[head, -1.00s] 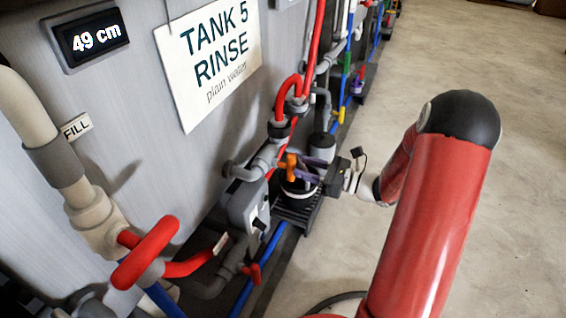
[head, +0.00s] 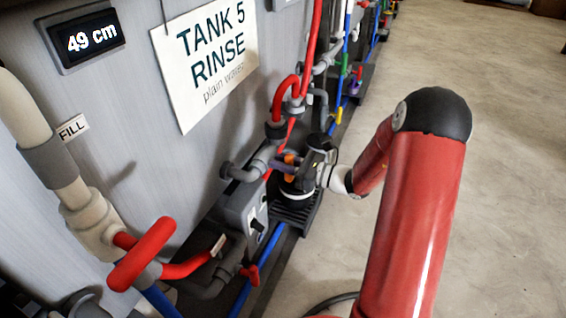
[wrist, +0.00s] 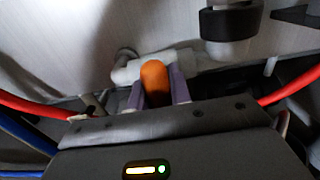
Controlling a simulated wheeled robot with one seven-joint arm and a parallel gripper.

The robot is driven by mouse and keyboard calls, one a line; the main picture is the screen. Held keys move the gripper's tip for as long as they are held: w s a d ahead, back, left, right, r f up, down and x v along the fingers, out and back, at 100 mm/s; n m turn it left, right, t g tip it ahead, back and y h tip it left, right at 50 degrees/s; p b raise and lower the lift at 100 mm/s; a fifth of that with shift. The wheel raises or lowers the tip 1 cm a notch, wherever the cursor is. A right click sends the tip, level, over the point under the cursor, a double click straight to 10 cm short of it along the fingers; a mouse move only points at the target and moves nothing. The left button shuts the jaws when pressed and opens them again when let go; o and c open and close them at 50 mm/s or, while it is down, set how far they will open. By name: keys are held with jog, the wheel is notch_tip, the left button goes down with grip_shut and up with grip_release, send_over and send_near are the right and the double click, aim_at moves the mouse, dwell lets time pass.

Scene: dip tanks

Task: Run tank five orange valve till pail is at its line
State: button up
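The orange valve handle (head: 290,161) sits on the grey pipework below the TANK 5 RINSE sign (head: 207,62). My gripper (head: 289,165) is at this handle. In the wrist view the orange handle (wrist: 155,80) stands between the two purple fingers of my gripper (wrist: 158,88). No clear gap shows on either side, but I cannot tell whether the fingers press on it. A dark pail with a pale band (head: 291,194) stands on a black grate (head: 296,214) under the gripper. The gripper hides most of it, and its line and water level cannot be seen.
The tank display (head: 83,37) reads 49 cm. Red and grey pipes rise close behind my gripper. A grey box (head: 246,208) is left of the grate. Open floor lies right.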

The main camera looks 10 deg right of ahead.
grip_shut()
jog(key=shift+f+n+b, duration=0.1)
jog(key=shift+n+b, duration=0.2)
jog(key=shift+b, duration=0.05)
jog(key=n+b, duration=0.2)
jog(key=shift+s+a+f+n+b, duration=0.1)
jog(key=shift+s+f+n+b, duration=0.1)
jog(key=shift+n+b, duration=0.15)
jog(key=n+b, duration=0.2)
jog(key=b, duration=0.1)
jog(key=shift+s+a+n, duration=0.1)
jog(key=shift+n, duration=0.15)
jog(key=shift+n+b, duration=0.5)
jog(key=shift+b, duration=0.05)
jog(key=shift+r, duration=0.1)
jog(key=o, duration=0.7)
grip_release()
